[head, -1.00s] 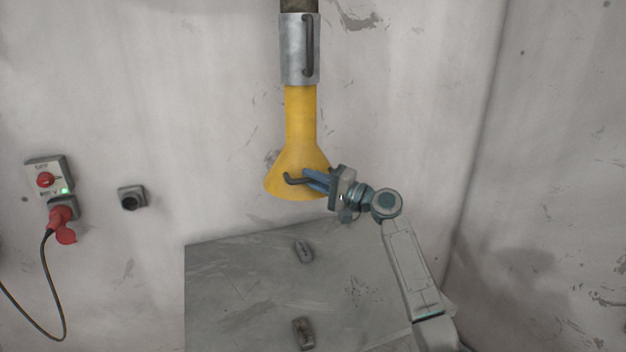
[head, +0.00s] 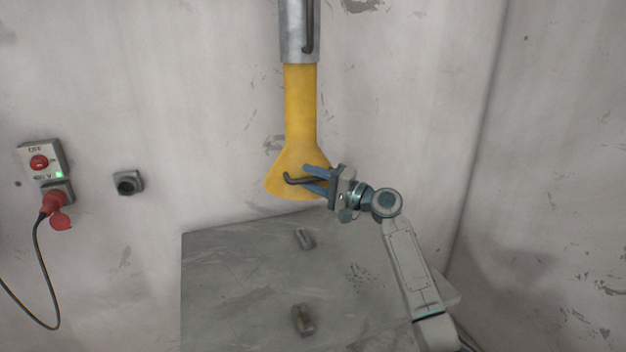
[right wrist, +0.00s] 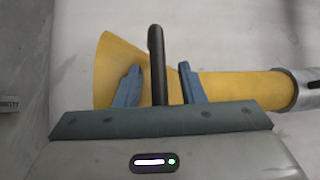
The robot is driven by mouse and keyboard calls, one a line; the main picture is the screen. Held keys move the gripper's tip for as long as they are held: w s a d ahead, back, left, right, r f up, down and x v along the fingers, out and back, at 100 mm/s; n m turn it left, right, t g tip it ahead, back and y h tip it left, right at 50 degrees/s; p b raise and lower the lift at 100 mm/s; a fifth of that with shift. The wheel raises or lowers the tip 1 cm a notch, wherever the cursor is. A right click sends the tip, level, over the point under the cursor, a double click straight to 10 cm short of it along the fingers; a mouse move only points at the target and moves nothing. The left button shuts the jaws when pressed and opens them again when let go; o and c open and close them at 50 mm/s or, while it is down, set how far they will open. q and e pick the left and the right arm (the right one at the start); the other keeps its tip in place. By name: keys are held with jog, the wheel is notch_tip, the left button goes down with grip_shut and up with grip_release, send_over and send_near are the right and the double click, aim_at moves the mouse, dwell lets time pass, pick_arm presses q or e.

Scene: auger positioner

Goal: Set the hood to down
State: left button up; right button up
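The yellow hood (head: 300,125) is a cone with a long neck. It hangs below a grey metal tube (head: 293,35), with its flared mouth a little above the table's back part. A dark bent handle (head: 291,179) sticks out from the cone. My right gripper (head: 306,177) is at the cone's right side, with its blue fingers spread either side of the handle. In the right wrist view the handle (right wrist: 156,50) stands between the fingers with a gap on both sides, and the hood (right wrist: 225,84) lies behind. My left gripper is not in view.
A grey metal table (head: 225,265) stands below the hood. Two small metal pieces (head: 303,238) (head: 303,320) lie on it, apart. On the left wall are a switch box (head: 40,160) with a red plug (head: 53,203) and cable, and a grey socket (head: 128,183).

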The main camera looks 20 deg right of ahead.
jog(key=shift+s+d+f, duration=0.1)
jog(key=shift+s+d, duration=0.1)
jog(key=shift+d, duration=0.05)
jog(key=b+v, duration=0.4)
jog(key=v, duration=0.6)
jog(key=shift+s+d, duration=0.1)
